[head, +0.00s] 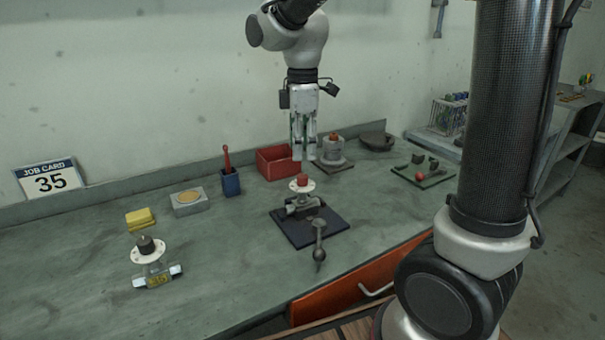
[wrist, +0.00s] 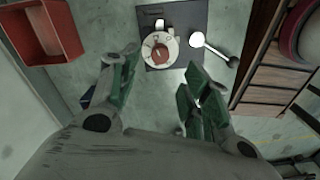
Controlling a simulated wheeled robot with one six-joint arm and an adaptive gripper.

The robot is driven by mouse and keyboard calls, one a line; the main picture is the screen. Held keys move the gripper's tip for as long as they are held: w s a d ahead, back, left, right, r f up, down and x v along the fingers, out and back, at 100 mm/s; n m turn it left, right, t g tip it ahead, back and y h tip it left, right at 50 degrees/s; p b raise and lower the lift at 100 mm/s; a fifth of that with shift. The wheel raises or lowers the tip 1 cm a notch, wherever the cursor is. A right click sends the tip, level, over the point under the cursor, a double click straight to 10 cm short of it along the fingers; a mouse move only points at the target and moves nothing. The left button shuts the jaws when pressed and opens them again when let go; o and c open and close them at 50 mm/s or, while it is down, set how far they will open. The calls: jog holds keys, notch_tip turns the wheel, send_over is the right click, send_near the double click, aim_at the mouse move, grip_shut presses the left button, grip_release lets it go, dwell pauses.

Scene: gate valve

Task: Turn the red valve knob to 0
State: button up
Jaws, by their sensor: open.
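The red valve knob (head: 302,181) sits on top of a white round dial plate (head: 294,187) on a small valve body. The valve stands on a dark square mat (head: 322,231) on the bench. In the wrist view the red knob (wrist: 161,54) shows from above, ahead of the fingertips and between them in direction. The dial marks are too small to read. My gripper (head: 304,158) points down above and slightly behind the knob, apart from it. In the wrist view my gripper (wrist: 160,80) is open and empty.
A second valve with a black knob (head: 147,246) stands at left. A red bin (head: 275,162) and a grey cylinder with a red top (head: 333,150) stand behind. A job card (head: 48,180) reads 35.

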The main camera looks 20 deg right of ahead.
aim_at(302, 175)
notch_tip(302, 175, down, 8)
jog(key=shift+r, duration=0.1)
dwell(0.4)
grip_shut()
